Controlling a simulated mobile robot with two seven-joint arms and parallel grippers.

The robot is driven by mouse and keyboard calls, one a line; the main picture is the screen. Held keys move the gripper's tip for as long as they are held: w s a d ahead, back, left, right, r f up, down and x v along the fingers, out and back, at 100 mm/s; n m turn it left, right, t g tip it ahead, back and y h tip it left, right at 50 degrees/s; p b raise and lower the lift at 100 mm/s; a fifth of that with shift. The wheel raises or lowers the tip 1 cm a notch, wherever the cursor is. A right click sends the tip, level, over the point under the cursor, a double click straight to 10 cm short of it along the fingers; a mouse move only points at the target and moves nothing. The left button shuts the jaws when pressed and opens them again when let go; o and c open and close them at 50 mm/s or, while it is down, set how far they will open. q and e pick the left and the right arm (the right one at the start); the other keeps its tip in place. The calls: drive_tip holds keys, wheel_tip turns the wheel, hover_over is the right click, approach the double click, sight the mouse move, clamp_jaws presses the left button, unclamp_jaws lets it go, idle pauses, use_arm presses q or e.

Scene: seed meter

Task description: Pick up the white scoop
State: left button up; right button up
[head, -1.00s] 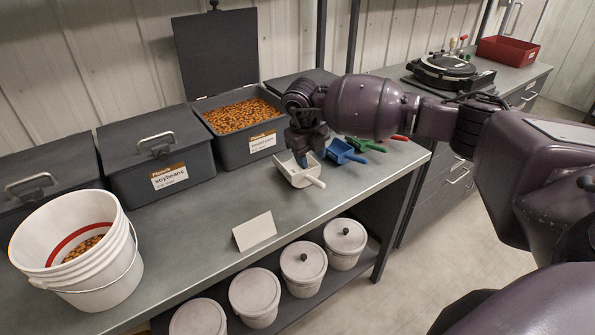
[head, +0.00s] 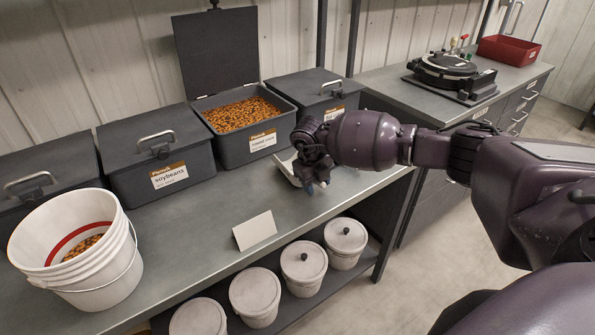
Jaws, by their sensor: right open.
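The white scoop (head: 284,164) lies on the grey bench in front of the open bin. Only part of its bowl shows at the left; my right gripper covers most of the rest. My right gripper (head: 314,187) is open, pointing down at the scoop's handle side, with its fingertips low near the bench. I cannot tell whether the fingers are around the handle or touching it. My left gripper is not in view.
An open bin of orange-brown seeds (head: 240,116) stands behind the scoop, with closed bins (head: 155,142) beside it. A white bucket (head: 110,270) and a blank card (head: 254,230) stand on the bench (head: 190,235). Lidded tubs (head: 303,285) sit below.

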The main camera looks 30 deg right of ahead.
drive_tip(key=shift+d+f, duration=0.1)
drive_tip(key=shift+f, duration=0.55)
drive_tip(key=shift+c, duration=0.2)
clamp_jaws()
drive_tip(key=shift+r, duration=0.15)
wheel_tip(320, 180, up, 20)
drive_tip(key=shift+p, duration=0.45)
